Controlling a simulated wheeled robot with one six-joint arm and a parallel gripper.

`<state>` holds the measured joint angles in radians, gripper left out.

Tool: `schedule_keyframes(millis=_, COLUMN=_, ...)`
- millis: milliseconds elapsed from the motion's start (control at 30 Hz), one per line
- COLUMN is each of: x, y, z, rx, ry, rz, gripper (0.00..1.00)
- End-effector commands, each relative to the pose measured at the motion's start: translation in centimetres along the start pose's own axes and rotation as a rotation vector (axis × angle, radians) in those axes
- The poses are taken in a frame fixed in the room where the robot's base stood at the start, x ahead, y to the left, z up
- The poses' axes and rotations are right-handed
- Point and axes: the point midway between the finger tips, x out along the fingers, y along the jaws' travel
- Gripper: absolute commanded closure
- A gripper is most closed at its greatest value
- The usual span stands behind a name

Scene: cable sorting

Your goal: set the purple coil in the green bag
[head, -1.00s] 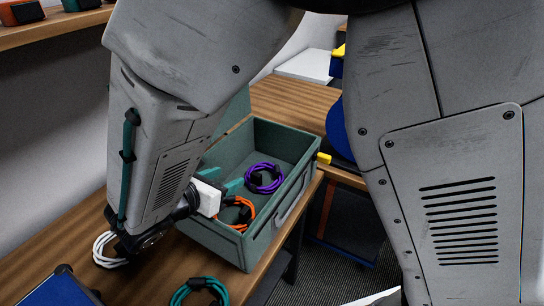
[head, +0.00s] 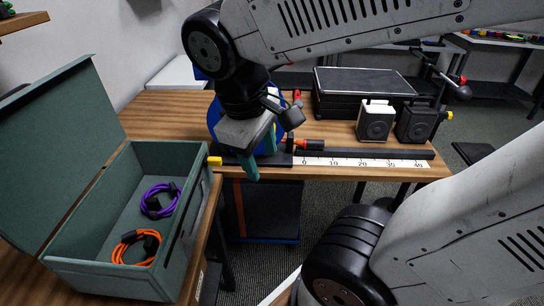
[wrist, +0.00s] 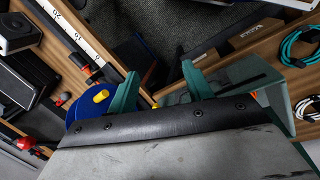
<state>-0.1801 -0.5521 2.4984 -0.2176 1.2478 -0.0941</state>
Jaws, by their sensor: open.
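The green bag (head: 100,277) is stiff and box-shaped and stands at the left in the head view, with its lid raised. The purple coil (head: 158,201) lies on its floor, toward the back right. My gripper (head: 262,152) is to the right of the bag, over the near edge of the back table, and apart from the coil. Its teal fingers are spread and empty; they also show in the wrist view (wrist: 160,87). The purple coil does not show in the wrist view.
An orange coil (head: 136,247) lies in the bag, in front of the purple one. A blue spool (head: 216,118) stands behind my gripper. A ruler (head: 350,162) and small speakers (head: 376,120) are further right. A teal coil (wrist: 300,47) and a white coil (wrist: 307,107) show in the wrist view.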

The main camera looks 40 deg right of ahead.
Motion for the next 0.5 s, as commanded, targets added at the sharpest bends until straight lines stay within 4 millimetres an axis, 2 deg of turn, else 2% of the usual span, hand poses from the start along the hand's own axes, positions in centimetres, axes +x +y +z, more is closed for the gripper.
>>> schedule_keyframes(millis=33, x=-0.3, y=0.0, z=1.2, rx=0.099, ry=0.042, rz=-0.044, gripper=0.49)
schedule_keyframes(millis=200, x=-0.9, y=-0.8, z=3.0, rx=0.305, ry=0.13, rz=-0.152, gripper=0.49)
schedule_keyframes(millis=500, x=-1.1, y=-1.1, z=3.3, rx=0.365, ry=0.157, rz=-0.186, gripper=0.49)
